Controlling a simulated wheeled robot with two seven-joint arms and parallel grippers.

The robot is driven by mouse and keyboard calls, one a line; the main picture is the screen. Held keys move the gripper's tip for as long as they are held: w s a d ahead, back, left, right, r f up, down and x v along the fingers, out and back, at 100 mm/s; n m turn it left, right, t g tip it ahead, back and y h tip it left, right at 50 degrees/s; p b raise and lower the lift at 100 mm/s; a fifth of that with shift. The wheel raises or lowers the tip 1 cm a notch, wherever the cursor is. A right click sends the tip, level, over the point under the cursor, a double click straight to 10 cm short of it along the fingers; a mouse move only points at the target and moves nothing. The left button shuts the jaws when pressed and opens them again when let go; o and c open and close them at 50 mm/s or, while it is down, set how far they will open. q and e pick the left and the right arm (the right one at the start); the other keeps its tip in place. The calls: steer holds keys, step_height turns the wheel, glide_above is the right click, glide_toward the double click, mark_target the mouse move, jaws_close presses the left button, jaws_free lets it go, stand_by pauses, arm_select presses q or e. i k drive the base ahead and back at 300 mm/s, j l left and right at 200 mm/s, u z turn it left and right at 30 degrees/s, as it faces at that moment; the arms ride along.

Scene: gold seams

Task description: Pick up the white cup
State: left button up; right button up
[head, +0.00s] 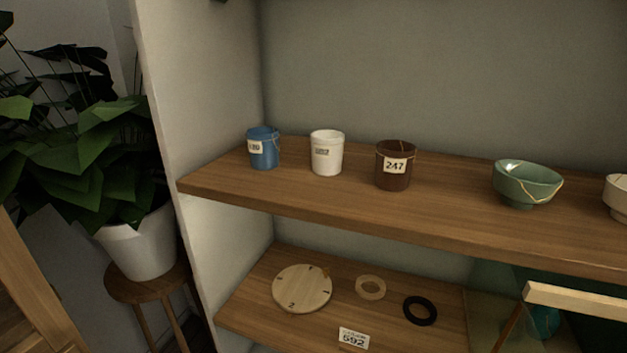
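The white cup (327,155) stands upright on the upper wooden shelf (450,222), with a small label on its front. It is between a blue cup (263,149) on its left and a dark brown cup (395,168) labelled 247 on its right. The white cup is apart from both and fully visible. Neither of my grippers shows in the head view.
A green bowl (527,183) with gold seams and a cream bowl (617,196) stand farther right. The lower shelf holds a round wooden disc (302,289), a tan ring (370,277), a black ring (420,325) and a label card (353,339). A white side wall (200,80) bounds the left.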

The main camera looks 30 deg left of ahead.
mark_target(327, 146)
steer(key=u, duration=0.85)
steer(key=i+j, duration=0.05)
